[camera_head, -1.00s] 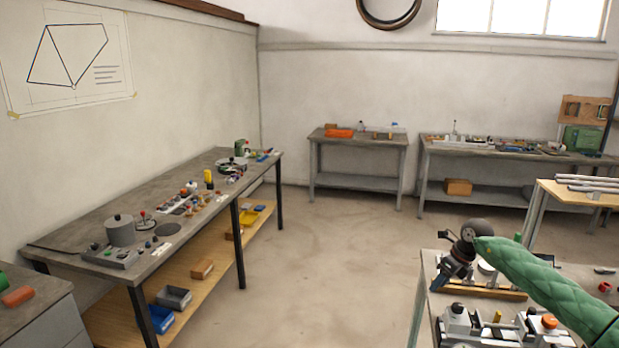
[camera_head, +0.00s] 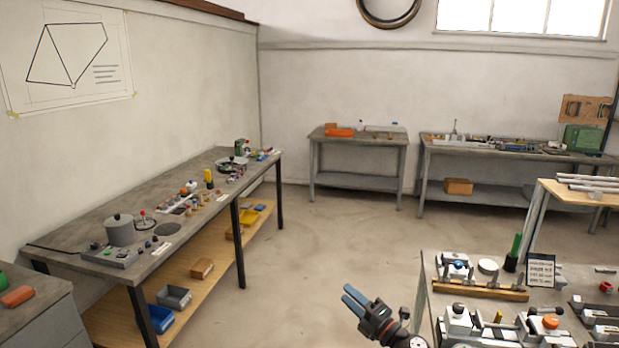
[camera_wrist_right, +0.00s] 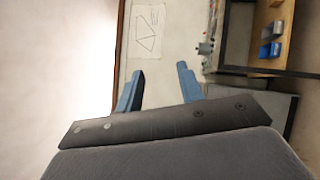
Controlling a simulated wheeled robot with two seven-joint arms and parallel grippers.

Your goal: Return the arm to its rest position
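My right gripper (camera_head: 349,295) shows at the bottom of the head view, left of the jig bench, above open floor. Its two blue fingers point up and to the left. In the right wrist view the fingers (camera_wrist_right: 160,72) stand apart with nothing between them, so it is open and empty. Most of the right arm is out of view below the head picture. My left arm and gripper are not in view.
The jig bench (camera_head: 427,290) at lower right carries clamps, a wooden bar (camera_head: 480,289), a green-topped cylinder (camera_head: 514,252) and a dark sign (camera_head: 540,270). A long workbench (camera_head: 75,238) stands at left. The floor (camera_head: 310,245) between is clear.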

